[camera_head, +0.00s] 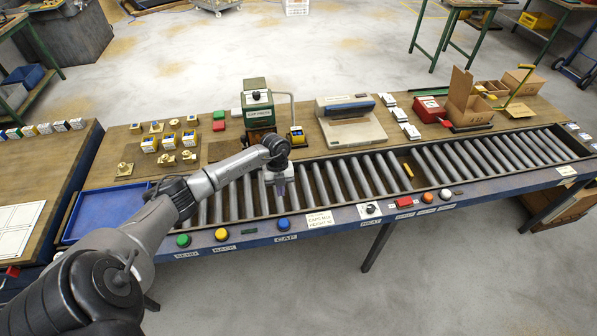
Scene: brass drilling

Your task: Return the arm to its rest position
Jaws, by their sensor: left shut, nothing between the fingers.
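My left arm comes in from the lower left and reaches over the roller conveyor. My left gripper (280,190) points down above the rollers, just in front of the green cap press (257,108). It is shut, and nothing shows between its fingers. The gripper is small in this view, and its exact height over the rollers is hard to tell. My right gripper is not in view.
The roller conveyor (350,177) runs along the bench front, with coloured buttons such as a blue one (283,224) on its edge. Brass parts (124,169) and small boxes stand left of the press. A blue tray (105,212) lies at left. A sealing machine (348,122) and cardboard box (468,100) stand right.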

